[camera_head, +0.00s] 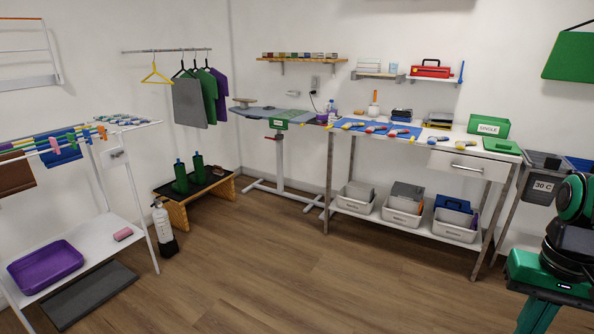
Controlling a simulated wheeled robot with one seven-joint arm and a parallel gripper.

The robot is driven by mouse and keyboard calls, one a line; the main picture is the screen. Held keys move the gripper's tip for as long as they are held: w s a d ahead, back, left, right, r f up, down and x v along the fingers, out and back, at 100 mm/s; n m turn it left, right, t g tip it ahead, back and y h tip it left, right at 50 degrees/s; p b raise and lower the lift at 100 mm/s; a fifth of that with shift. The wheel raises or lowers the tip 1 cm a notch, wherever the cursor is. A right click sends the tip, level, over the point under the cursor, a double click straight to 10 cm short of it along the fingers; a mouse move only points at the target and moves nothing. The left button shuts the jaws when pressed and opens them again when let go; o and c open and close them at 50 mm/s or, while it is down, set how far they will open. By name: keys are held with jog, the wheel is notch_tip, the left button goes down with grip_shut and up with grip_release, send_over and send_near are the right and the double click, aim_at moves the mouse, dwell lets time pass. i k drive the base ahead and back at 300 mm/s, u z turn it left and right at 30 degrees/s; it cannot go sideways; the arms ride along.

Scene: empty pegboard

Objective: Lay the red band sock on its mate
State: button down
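Several small socks lie in a row on the white worktable (345,143), partly over a blue mat (372,137). They are light or blue-grey with coloured ends. A sock with reddish parts (377,129) lies near the middle of the mat, and a similar reddish sock (400,132) lies just right of it, apart from it. They are too small to tell which has the red band. Yellowish socks lie at both ends of the row. Black and green parts of my arm show at the lower right edge. I cannot make out my gripper's fingers.
A green box marked SINGLE (489,126) stands at the table's back right. Grey bins (403,213) fill the lower shelf. A drying rack (95,211), a low bench (178,203) and an ironing board (257,118) stand left. The wooden floor is clear in front.

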aim_at(370, 129)
jog(key=z, duration=0.1)
jog(key=i, duration=2.7)
jog(key=z, duration=0.45)
jog(key=i, duration=1.05)
